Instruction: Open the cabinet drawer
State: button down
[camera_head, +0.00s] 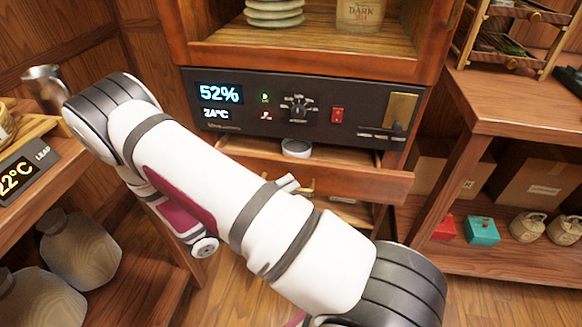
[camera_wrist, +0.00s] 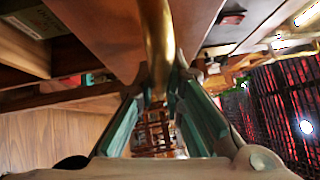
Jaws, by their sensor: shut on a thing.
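The wooden cabinet drawer (camera_head: 370,182) is partly pulled out below the black control panel, and its inside shows behind the front board. My gripper (camera_head: 290,185) is at the drawer front, mostly hidden behind my arm. A bit of the brass handle (camera_head: 306,188) shows beside it. In the wrist view the brass handle (camera_wrist: 157,40) runs between the two green-lined fingers of my gripper (camera_wrist: 160,88), which are shut on it.
A white round item (camera_head: 296,148) lies inside the drawer. The control panel (camera_head: 330,88) reads 52% and 24°C. A side table with a display (camera_head: 18,172) is at left. A shelf with boxes and small pots (camera_head: 528,228) is at right. Wooden floor shows below.

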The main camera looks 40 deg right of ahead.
jog(key=s+a+p, duration=0.2)
jog(key=s+a, duration=0.7)
jog(key=a, duration=0.3)
jog(key=shift+s+a, duration=0.3)
jog(key=shift+s, duration=0.1)
jog(key=shift+f, duration=0.1)
jog(key=c, duration=1.7)
grip_release()
jog(key=shift+o, duration=0.2)
jog(key=w+a+f, duration=0.1)
jog(key=a, duration=1)
jog(key=shift+w+a+f, duration=0.25)
jog(key=shift+w+a, duration=0.05)
jog(key=shift+a, duration=0.1)
jog(key=shift+r, duration=0.1)
